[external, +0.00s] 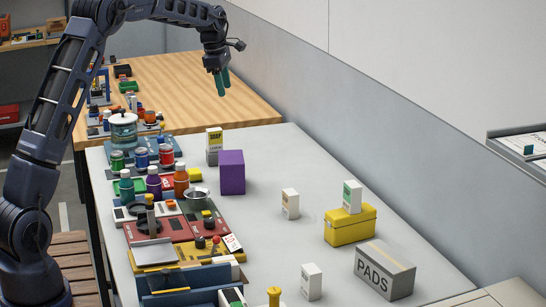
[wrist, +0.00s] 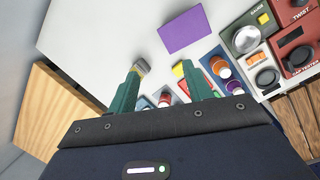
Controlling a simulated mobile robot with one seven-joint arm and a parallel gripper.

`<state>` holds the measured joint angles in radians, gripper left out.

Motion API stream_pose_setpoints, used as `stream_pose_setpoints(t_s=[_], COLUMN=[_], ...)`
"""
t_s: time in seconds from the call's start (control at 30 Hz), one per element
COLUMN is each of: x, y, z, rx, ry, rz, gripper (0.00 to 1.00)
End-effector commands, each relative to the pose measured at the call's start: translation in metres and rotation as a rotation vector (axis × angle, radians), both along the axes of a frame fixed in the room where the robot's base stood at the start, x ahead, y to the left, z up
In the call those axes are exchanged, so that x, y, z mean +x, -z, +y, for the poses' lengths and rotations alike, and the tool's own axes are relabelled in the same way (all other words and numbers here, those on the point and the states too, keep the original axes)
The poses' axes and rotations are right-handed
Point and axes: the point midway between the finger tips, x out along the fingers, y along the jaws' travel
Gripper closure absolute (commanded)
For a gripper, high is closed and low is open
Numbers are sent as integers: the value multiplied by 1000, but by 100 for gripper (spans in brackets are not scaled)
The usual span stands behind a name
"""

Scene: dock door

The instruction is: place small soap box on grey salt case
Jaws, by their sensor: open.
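A small grey-and-yellow shape by my left fingertip in the wrist view seems to be this box (wrist: 142,66). A grey case (external: 385,269) at the table's front right is lettered PADS; I see no case lettered SALT. Its top looks bare. My gripper (external: 222,82), with green fingers, is open and empty, high above the wooden table end. In the wrist view its fingers (wrist: 163,76) are spread apart.
The purple box (external: 232,172) stands close right of the soap box. Small white boxes stand on the table (external: 290,204), near the front (external: 312,281) and on a yellow case (external: 350,226). Jars and panels crowd the left side. The table's middle is mostly clear.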

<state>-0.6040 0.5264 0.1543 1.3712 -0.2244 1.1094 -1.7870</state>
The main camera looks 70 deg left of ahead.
Motion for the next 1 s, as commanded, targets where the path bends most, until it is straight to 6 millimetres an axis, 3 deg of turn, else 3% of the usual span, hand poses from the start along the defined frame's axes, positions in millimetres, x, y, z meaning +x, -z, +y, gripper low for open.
stream_pose_setpoints(t_s=[0.03,0.2,0.5,0.73,1.0], x=[-2,-16,-59,-107,-175], y=[-15,-52,-99,-121,-129], z=[-22,-90,-205,-286,-370], rx=[13,63,156,238,346], ry=[64,294,701,1016,1388], rz=[-8,-24,-51,-68,-85], gripper=[49,49,49,49,49])
